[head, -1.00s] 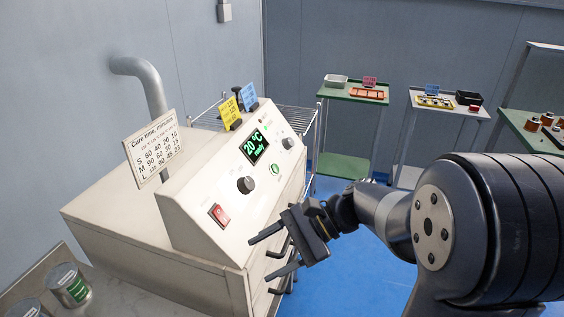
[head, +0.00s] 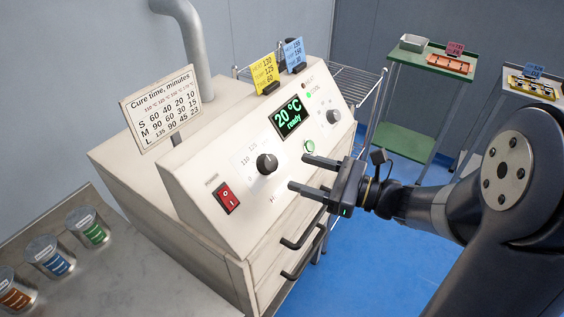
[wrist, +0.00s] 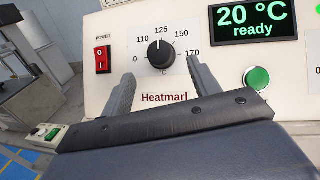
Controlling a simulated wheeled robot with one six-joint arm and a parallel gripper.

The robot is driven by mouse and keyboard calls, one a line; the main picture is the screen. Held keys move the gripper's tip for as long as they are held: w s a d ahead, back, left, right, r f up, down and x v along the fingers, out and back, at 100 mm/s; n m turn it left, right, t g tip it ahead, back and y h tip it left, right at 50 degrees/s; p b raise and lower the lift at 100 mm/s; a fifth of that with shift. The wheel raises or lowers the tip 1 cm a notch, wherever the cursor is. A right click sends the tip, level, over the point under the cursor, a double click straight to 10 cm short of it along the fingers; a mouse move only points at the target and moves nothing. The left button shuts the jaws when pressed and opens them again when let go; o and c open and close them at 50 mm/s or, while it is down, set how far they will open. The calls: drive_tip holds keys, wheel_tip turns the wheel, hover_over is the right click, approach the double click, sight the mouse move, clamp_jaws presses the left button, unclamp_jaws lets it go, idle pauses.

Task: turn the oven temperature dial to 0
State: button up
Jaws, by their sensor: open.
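The oven temperature dial (head: 267,163) is a black round knob on the sloping cream panel, left of the display. It also shows in the wrist view (wrist: 160,54), with 110, 125, 150 and 170 around it and 0 at lower left. Its white mark points up, near 125. My gripper (head: 300,173) is open and empty in front of the panel, right of the dial in the head view. In the wrist view the two fingers (wrist: 160,75) point at the panel, one either side below the dial, apart from it.
A red power switch (head: 226,197) is left of the dial. The green display (head: 289,117) reads 20 °C ready. A green button (head: 309,146) and a second knob (head: 333,116) are further right. Oven handles (head: 303,230) stick out below. Labelled cans (head: 88,227) stand at left.

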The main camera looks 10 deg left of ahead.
sight(273, 164)
drive_tip(key=shift+p+x, duration=0.35)
drive_tip(key=shift+x, duration=2.75)
drive_tip(key=c, duration=1)
